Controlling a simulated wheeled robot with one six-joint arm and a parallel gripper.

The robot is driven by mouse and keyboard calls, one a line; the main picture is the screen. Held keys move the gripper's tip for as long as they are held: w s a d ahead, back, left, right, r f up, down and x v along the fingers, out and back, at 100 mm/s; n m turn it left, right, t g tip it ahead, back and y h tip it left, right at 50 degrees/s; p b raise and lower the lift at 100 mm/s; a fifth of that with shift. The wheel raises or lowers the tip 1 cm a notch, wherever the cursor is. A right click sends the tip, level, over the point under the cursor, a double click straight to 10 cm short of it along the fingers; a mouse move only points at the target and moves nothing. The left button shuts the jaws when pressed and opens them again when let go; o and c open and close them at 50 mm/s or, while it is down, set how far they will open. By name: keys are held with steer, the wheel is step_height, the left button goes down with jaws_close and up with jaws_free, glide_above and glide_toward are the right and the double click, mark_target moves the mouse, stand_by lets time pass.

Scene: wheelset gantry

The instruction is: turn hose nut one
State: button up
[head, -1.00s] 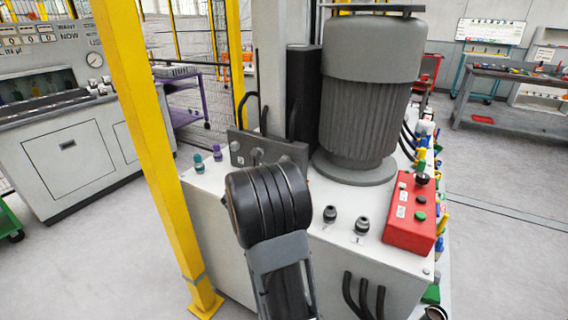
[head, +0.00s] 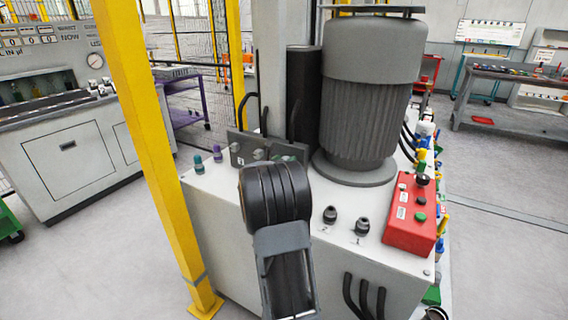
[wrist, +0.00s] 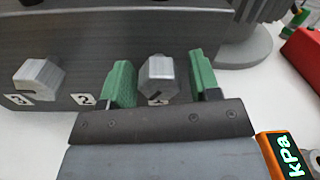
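In the wrist view my gripper (wrist: 162,82) is open, with green fingertips standing on either side of a grey hex nut (wrist: 158,80). Small gaps show between the nut and both fingers, so they appear not to press on it. The nut sits on the front of a dark grey block (wrist: 80,50). A second hex nut (wrist: 40,78) is farther left on the same block. A plate marked 2 (wrist: 86,99) is left of the left finger. The block (head: 236,142) also shows in the head view, where my wrist partly hides it.
A large grey motor (head: 370,95) stands behind and right on the white cabinet top. A red control box (head: 410,217) and two dark fittings (head: 346,220) are to the right. A yellow post (head: 150,150) rises at the left. An orange kPa display (wrist: 285,155) is at lower right.

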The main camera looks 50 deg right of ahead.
steer(key=c, duration=0.7)
steer(key=shift+c, duration=0.2)
steer(key=shift+f+b, duration=0.1)
steer(key=shift+b, duration=0.25)
steer(key=m+b, duration=0.2)
steer(key=b, duration=0.1)
steer(key=shift+f, duration=0.2)
steer(key=m+b, duration=0.4)
steer(key=b, duration=0.2)
steer(key=shift+m, duration=0.3)
steer(key=m+b, duration=0.2)
steer(key=b, duration=0.1)
steer(key=shift+b, duration=0.3)
steer(key=m+b, duration=0.2)
steer(key=shift+r+m+b, duration=0.25)
steer(key=shift+m+b, duration=0.05)
steer(key=shift+b, duration=0.1)
steer(key=shift+r, duration=0.15)
